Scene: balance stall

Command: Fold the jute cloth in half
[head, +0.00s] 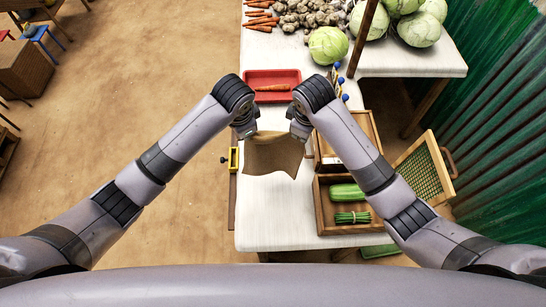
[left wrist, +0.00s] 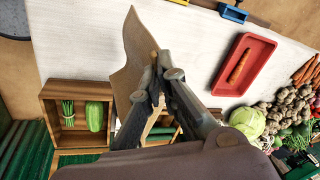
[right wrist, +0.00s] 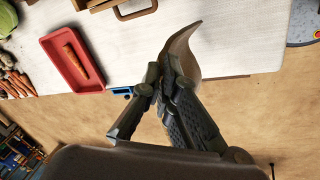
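The brown jute cloth (head: 272,157) is at the middle of the white table, between and in front of my two grippers. Its far edge is raised and it slopes toward the near side; I cannot tell how much of it touches the table. My left gripper (head: 248,135) is shut on one far corner; the cloth also shows curving out of the fingers in the left wrist view (left wrist: 136,52). My right gripper (head: 299,135) is shut on the other far corner, and the cloth bends away from its fingers in the right wrist view (right wrist: 184,50).
A red tray (head: 257,78) with a carrot (head: 272,87) lies just beyond the grippers. Wooden crates (head: 347,230) stand right of the cloth, the near one holding a green vegetable and a bundle. A yellow piece (head: 233,160) sits at the left table edge. The near table is clear.

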